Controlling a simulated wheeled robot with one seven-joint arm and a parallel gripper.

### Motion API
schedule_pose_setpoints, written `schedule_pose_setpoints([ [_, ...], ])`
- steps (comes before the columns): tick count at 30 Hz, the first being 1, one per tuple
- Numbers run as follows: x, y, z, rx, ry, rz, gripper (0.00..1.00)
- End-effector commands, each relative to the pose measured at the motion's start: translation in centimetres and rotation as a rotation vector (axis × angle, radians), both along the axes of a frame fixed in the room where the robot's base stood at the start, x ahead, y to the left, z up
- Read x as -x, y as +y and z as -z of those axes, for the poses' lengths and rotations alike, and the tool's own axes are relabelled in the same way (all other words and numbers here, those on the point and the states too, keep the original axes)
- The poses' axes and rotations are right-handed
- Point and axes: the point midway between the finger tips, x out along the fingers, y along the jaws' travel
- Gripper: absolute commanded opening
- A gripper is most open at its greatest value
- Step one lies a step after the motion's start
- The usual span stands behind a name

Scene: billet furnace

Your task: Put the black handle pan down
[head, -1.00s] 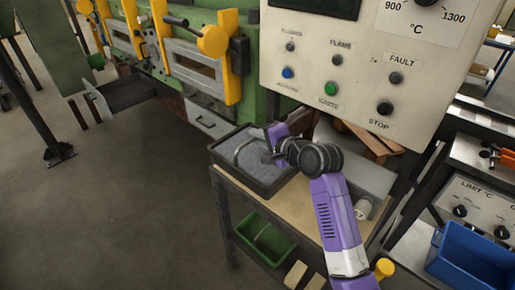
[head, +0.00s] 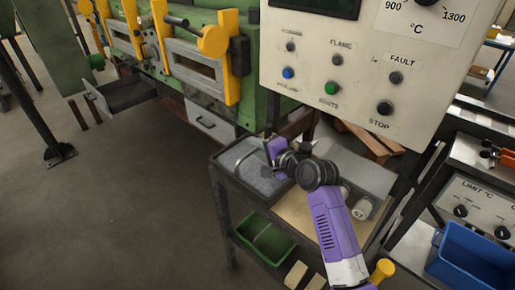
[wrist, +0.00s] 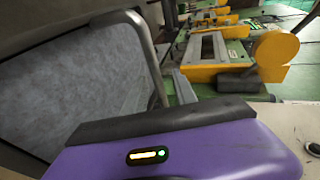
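The pan (head: 257,193) is a shallow dark rectangular tray with a grey inside and a raised bar handle (head: 238,158). It appears to rest on the left end of the cart top. My gripper (head: 270,149) is at the pan's far right side, close to the handle. In the wrist view, the pan's grey inside (wrist: 75,85) fills the left, and the handle (wrist: 149,55) runs down behind my purple gripper body with its dark pad (wrist: 150,120). The fingertips and any contact with the handle are hidden.
The cart's tan top (head: 296,212) has bare room right of the pan. A grey box-like object (head: 362,178) and a white cylinder (head: 362,207) lie beyond my arm. A green bin (head: 265,243) sits on the lower shelf. The control panel (head: 350,75) hangs close above.

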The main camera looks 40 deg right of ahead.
Motion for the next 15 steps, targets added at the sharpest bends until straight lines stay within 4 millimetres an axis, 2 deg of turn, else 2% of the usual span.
schedule_pose_setpoints([
  [8,0.1,0.0,-0.2,0.000,0.000,0.000,0.33],
  [11,1.0,0.1,-0.4,0.000,-0.001,0.001,0.33],
  [15,3.3,0.5,-1.2,0.001,-0.001,0.002,0.33],
])
